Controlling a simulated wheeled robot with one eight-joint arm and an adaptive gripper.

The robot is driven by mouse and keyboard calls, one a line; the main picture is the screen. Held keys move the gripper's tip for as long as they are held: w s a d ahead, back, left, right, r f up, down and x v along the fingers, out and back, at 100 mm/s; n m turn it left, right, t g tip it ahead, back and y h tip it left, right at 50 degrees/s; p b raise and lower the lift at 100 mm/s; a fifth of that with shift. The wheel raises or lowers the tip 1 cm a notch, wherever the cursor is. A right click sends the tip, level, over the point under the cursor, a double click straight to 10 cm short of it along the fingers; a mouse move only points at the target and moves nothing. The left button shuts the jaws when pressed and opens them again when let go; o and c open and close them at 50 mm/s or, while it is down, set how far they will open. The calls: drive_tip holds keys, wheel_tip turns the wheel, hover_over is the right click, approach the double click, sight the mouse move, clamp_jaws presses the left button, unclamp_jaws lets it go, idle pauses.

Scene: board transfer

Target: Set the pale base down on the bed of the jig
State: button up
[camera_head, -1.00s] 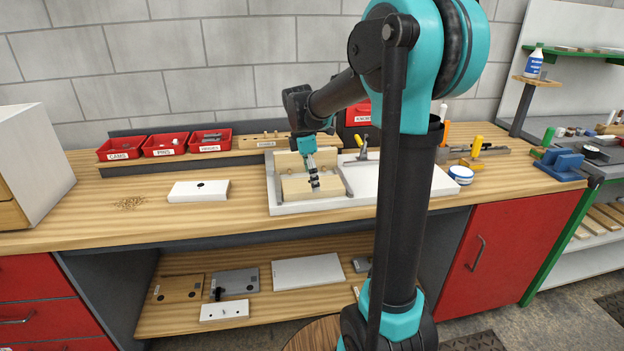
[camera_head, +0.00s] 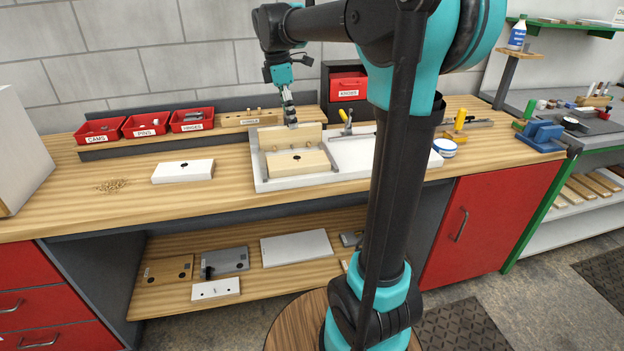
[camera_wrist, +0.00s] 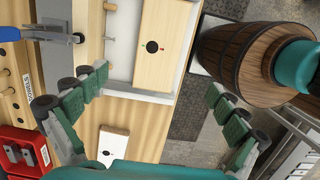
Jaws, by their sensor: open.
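The pale base (camera_head: 296,162), a light wooden board with a dark hole, lies flat on the bed of the jig (camera_head: 262,181), in front of its upright wooden fence (camera_head: 284,138). In the wrist view the pale base (camera_wrist: 160,62) shows its dark hole and a small red mark, lying within the light jig frame (camera_wrist: 121,45). My gripper (camera_head: 291,122) is above the back of the jig, apart from the base. In the wrist view my gripper's fingers (camera_wrist: 158,84) are spread wide with nothing between them.
A white board with a hole (camera_head: 183,171) lies on the bench left of the jig. Red bins (camera_head: 146,125) stand at the back left. A clamp with a yellow handle (camera_head: 345,120) stands at the jig's back. Bench front left is mostly clear.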

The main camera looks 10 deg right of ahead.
sight(311, 171)
drive_tip(key=s+d+f+m, duration=0.1)
drive_tip(key=s+f+m, duration=0.1)
drive_tip(key=s+f, duration=0.1)
drive_tip(key=s+d+f+m+t, duration=0.1)
drive_tip(key=s+f+m, duration=0.2)
drive_tip(key=f, duration=0.3)
drive_tip(key=s+d+f+m+t+y, duration=0.1)
drive_tip(key=s+d+f+m, duration=0.1)
drive_tip(key=s+f+m, duration=0.1)
drive_tip(key=shift+f, duration=0.7)
drive_tip(key=s+d+f+m+t, duration=0.1)
drive_tip(key=s+f+m+t, duration=0.1)
drive_tip(key=s+f+m, duration=0.7)
drive_tip(key=s+f, duration=0.3)
drive_tip(key=s, duration=0.1)
drive_tip(key=shift+d+f+m+y, duration=0.25)
drive_tip(key=shift+d+m+y, duration=0.05)
drive_tip(key=shift+d+m, duration=0.1)
